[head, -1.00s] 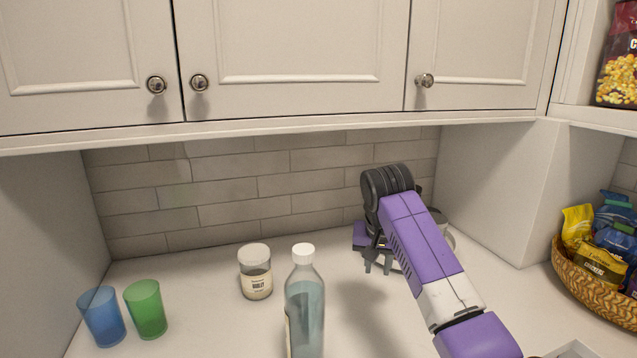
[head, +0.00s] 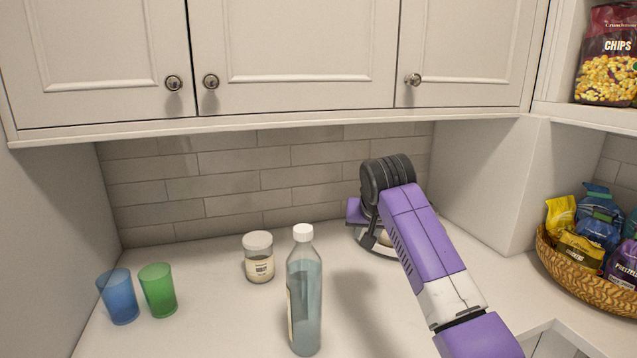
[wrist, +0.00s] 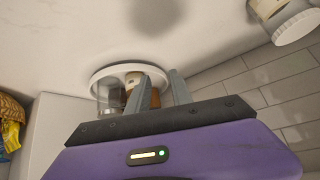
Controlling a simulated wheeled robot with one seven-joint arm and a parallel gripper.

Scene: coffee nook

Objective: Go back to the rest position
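My gripper (wrist: 160,90) shows at the wrist view's lower middle, its two grey fingers apart with nothing held between them. In the head view my gripper (head: 372,236) is at the back right of the counter, its fingers mostly hidden by my purple arm. Beyond the fingers in the wrist view is a round white tray (wrist: 97,76) bearing a clear jar (wrist: 110,98) and a brownish container (wrist: 132,80). The tray's edge (head: 366,247) also shows in the head view beneath my gripper.
A clear bottle (head: 305,300) stands left of my arm, with a white-lidded jar (head: 259,262) behind it. Blue (head: 119,298) and green (head: 158,290) cups stand at left. A snack basket (head: 585,285) is at right. Cabinets (head: 300,60) overhang the counter.

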